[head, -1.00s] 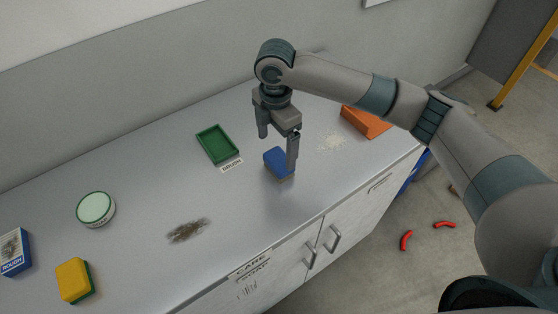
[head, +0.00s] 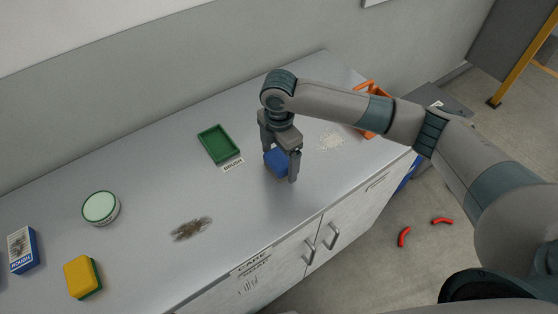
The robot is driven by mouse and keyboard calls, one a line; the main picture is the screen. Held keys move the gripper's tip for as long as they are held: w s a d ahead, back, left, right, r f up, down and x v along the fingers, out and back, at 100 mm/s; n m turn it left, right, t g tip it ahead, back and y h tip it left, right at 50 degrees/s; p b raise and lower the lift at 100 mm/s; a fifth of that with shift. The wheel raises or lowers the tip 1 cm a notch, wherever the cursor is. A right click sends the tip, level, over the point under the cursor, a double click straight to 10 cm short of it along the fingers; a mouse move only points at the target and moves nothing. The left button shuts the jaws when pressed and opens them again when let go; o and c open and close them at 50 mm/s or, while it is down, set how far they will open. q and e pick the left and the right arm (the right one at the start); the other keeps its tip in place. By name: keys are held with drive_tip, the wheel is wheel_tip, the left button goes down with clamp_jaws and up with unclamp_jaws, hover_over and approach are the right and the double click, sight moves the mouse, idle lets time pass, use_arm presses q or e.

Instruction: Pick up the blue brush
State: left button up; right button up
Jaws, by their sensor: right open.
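The blue brush (head: 275,161) stands on the grey counter in the head view, a small block with a blue top. My right gripper (head: 280,168) is open and has come down over it, with one finger on either side. The right finger hides part of the brush's right side, and the palm hides part of its top. I cannot tell whether the fingers touch it. My left gripper is not in view.
On the counter (head: 140,190) are a green tray (head: 219,145) with a BRUSH label, a dark dirt patch (head: 191,229), pale crumbs (head: 331,139), a yellow-green sponge (head: 83,277), a round tin (head: 101,208) and a blue box (head: 23,250). An orange item (head: 372,121) is partly behind my arm.

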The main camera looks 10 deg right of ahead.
sight(279, 158)
idle(0.4)
drive_tip(key=c, duration=1.2)
drive_tip(key=shift+r, duration=0.1)
drive_tip(key=shift+r+b, duration=0.45)
drive_tip(key=shift+r, duration=0.05)
wheel_tip(279, 158, up, 2)
drive_tip(key=shift+w+r+b, duration=0.1)
drive_tip(key=shift+r+b, duration=0.1)
drive_tip(key=shift+b, duration=0.4)
drive_tip(key=s+d+r+b, duration=0.1)
drive_tip(key=d+r, duration=0.1)
drive_tip(key=d, duration=0.1)
drive_tip(key=s+d+r+b, duration=0.1)
drive_tip(key=s+d+r, duration=0.1)
drive_tip(key=d+r, duration=0.1)
drive_tip(key=s+d+r+b, duration=0.1)
drive_tip(key=d+r, duration=0.1)
drive_tip(key=d, duration=0.2)
drive_tip(key=shift+s+d+r, duration=0.2)
drive_tip(key=shift+s+d, duration=0.15)
drive_tip(key=shift+s, duration=0.05)
